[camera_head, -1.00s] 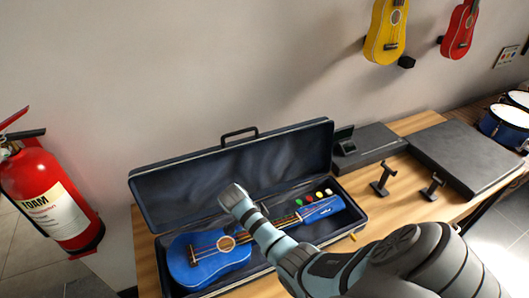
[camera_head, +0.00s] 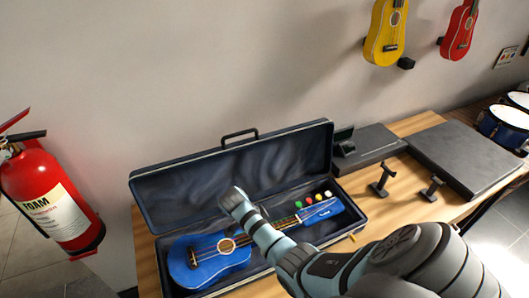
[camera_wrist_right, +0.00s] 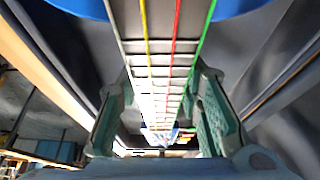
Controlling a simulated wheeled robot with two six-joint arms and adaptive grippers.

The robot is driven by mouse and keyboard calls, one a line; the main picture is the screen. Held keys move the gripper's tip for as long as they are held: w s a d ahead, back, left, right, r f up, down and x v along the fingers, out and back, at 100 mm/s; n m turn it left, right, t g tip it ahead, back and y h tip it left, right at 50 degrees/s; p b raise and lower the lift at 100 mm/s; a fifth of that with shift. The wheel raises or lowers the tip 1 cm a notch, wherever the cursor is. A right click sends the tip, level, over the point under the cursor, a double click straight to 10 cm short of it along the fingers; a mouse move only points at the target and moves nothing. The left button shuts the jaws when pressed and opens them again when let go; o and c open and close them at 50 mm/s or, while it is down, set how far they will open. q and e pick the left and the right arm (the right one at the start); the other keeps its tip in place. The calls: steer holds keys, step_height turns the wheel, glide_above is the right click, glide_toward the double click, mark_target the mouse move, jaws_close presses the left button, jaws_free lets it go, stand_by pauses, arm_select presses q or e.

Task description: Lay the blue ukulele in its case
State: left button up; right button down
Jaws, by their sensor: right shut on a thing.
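The blue ukulele (camera_head: 208,262) lies face up within the outline of the open case's lower half, its body at the left and its headstock with coloured pegs at the right. Whether it rests on the case floor is hard to tell. The dark case (camera_head: 158,182) has its lid raised at the back. My right arm reaches over the ukulele's neck and hides part of it. In the right wrist view my right gripper (camera_wrist_right: 160,112) has a finger on each side of the strung neck (camera_wrist_right: 160,85) and is shut on it. My left gripper is not in view.
The case stands on a wooden table (camera_head: 405,192). To its right are a flat black box (camera_head: 370,145), two small black stands (camera_head: 381,181) and a dark grey panel (camera_head: 465,160). Yellow and red ukuleles hang on the wall. A red fire extinguisher (camera_head: 45,195) is at the left.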

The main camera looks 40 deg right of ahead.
steer(key=c, duration=1.2)
jaws_free()
steer(key=shift+o, duration=0.7)
steer(key=v, duration=0.7)
steer(key=shift+a+r, duration=0.2)
steer(key=shift+r, duration=0.1)
steer(key=shift+d, duration=0.1)
